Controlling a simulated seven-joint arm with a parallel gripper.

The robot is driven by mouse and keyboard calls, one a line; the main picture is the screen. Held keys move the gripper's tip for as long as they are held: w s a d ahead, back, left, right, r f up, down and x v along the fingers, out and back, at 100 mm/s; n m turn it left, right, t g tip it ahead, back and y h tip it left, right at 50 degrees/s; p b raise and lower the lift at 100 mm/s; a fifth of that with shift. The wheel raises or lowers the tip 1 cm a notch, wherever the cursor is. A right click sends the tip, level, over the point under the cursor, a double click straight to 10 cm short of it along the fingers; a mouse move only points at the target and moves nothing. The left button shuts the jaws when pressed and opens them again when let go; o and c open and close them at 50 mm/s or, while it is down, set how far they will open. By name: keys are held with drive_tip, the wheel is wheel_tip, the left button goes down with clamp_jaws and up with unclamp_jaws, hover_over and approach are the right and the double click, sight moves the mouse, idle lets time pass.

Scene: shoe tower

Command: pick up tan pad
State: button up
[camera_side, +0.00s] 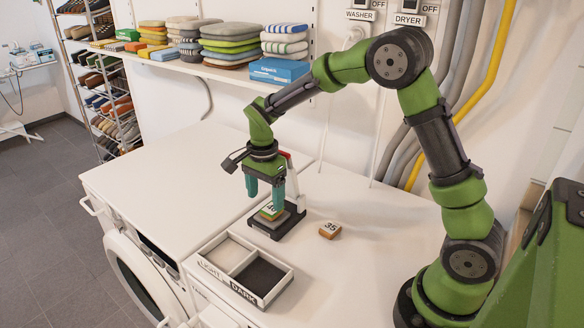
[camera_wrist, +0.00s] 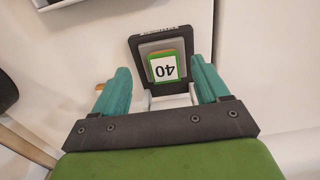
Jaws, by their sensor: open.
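The tan pad (camera_side: 330,229), a small block marked 35, lies on the white machine top to the right of the black-based stand. In the wrist view a small tan piece (camera_wrist: 100,86) shows beside the left finger, mostly hidden. My gripper (camera_side: 264,192) points down over the stand, fingers apart. A green pad (camera_wrist: 163,69) marked 40 lies on a grey pad on the stand's black base (camera_wrist: 137,44). In the wrist view it shows between my fingers. I cannot tell whether they touch it.
A white tray (camera_side: 203,261) with LIGHT and DARK compartments stands in front of the stand. The stand has a white upright (camera_side: 297,187) close to my gripper. A wall shelf (camera_side: 215,67) holds folded stacks and a blue box. The left machine top (camera_side: 165,165) is clear.

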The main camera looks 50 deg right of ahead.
sight(266, 213)
wheel_tip(266, 213, down, 5)
drive_tip(key=shift+w+d+f, duration=0.1)
drive_tip(key=shift+d+f, duration=0.05)
drive_tip(key=c, duration=1.2)
